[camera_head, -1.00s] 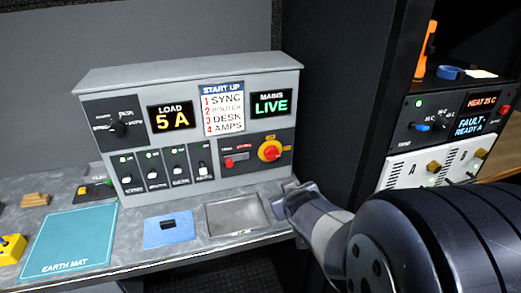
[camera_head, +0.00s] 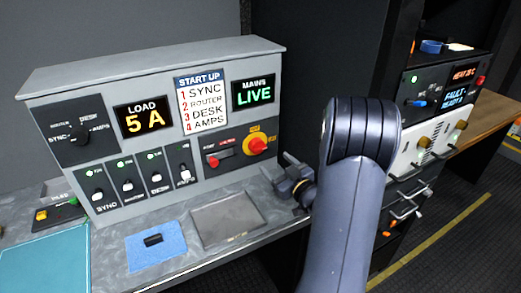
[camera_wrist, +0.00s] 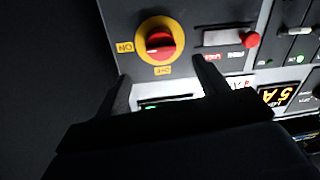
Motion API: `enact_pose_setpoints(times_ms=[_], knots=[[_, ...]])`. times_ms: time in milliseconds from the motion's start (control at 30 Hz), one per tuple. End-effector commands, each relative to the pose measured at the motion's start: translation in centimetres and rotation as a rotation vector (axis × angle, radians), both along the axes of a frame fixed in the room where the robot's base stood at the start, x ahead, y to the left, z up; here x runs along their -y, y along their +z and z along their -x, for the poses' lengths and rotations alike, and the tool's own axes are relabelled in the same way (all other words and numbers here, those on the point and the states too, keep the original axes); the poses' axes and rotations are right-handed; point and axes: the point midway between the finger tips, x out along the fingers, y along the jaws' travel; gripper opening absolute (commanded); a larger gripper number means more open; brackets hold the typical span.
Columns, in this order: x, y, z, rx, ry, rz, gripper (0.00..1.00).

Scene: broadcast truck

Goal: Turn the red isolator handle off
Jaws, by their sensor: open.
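The red isolator handle (camera_head: 257,145) sits on a round yellow plate at the right end of the grey console. In the wrist view the handle (camera_wrist: 159,42) shows upside down, with an ON label (camera_wrist: 125,47) to its left and an OFF label (camera_wrist: 163,71) below. Its bar appears to lie toward ON. My gripper (camera_head: 288,178) is just below and right of the handle, apart from it. In the wrist view my gripper (camera_wrist: 160,70) is open and empty, its fingers on either side below the handle. The mains display (camera_head: 254,94) reads LIVE.
A red slider or lever (camera_head: 213,162) sits left of the isolator. The load display (camera_head: 142,117) reads 5 A. Several toggle switches line the lower console. A grey tray (camera_head: 228,219) and a blue cloth (camera_head: 155,245) lie on the desk. A dark rack wall (camera_head: 330,60) stands right.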

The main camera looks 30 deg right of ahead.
Motion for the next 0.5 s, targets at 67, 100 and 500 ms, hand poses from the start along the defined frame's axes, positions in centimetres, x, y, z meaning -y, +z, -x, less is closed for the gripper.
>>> enact_pose_setpoints(times_ms=[67,100,500], knots=[[-0.3,0.2,-1.5,-0.002,0.004,0.000,0.69],[-0.4,0.2,-2.3,-0.001,0.004,0.000,0.69],[-0.9,0.1,-8.6,-0.002,0.000,0.000,0.69]])
